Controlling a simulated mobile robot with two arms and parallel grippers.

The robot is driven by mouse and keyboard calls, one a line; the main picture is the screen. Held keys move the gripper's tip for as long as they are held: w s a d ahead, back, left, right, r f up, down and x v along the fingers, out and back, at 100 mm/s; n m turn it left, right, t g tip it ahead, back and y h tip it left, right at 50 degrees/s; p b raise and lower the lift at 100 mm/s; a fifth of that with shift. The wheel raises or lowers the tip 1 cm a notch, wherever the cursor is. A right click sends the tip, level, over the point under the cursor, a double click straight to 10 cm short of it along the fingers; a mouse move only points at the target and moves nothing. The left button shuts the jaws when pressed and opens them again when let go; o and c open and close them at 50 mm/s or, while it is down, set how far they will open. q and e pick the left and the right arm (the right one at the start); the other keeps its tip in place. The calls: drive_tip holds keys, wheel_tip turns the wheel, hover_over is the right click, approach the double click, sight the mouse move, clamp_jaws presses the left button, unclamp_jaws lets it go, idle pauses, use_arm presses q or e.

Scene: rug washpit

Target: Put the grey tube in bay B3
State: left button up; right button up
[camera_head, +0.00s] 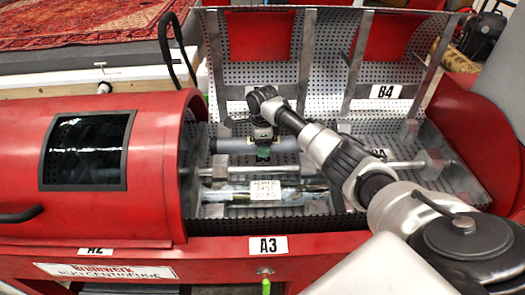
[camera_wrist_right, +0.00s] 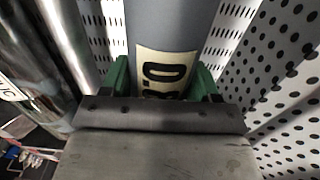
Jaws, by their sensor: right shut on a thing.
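The grey tube (camera_head: 228,146) lies lengthwise in the open part of the red machine, on the far side of the central shaft (camera_head: 215,172). My right gripper (camera_head: 263,152), with green fingers, is shut around it from above. In the right wrist view the grey tube (camera_wrist_right: 165,25) runs between the green fingers (camera_wrist_right: 162,78), its cream label partly covered. The rear bay's perforated wall (camera_head: 240,75) stands behind it; a plate there is mostly hidden by my arm, so I cannot read B3. I cannot tell whether the tube rests on the floor. My left gripper is out of view.
A wrapped roll (camera_head: 240,192) with a white label lies in the front bay above the A3 plate (camera_head: 268,246). The B4 plate (camera_head: 385,91) marks the bay to the right. A red hood (camera_head: 150,180) covers the left side. Metal dividers (camera_head: 305,60) separate the rear bays.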

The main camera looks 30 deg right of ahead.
wheel_tip(320, 180, down, 2)
drive_tip(key=shift+f, duration=0.25)
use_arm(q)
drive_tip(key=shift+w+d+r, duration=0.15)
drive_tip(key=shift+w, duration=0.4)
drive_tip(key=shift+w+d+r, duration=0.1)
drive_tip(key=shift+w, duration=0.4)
use_arm(e)
drive_tip(key=o, duration=1.5)
drive_tip(key=shift+c, duration=0.2)
drive_tip(key=shift+r, duration=0.25)
wheel_tip(320, 180, up, 6)
drive_tip(key=shift+r+p, duration=0.15)
drive_tip(key=shift+p, duration=0.4)
wheel_tip(320, 180, up, 5)
drive_tip(key=shift+r+p, duration=0.15)
drive_tip(key=shift+p, duration=0.15)
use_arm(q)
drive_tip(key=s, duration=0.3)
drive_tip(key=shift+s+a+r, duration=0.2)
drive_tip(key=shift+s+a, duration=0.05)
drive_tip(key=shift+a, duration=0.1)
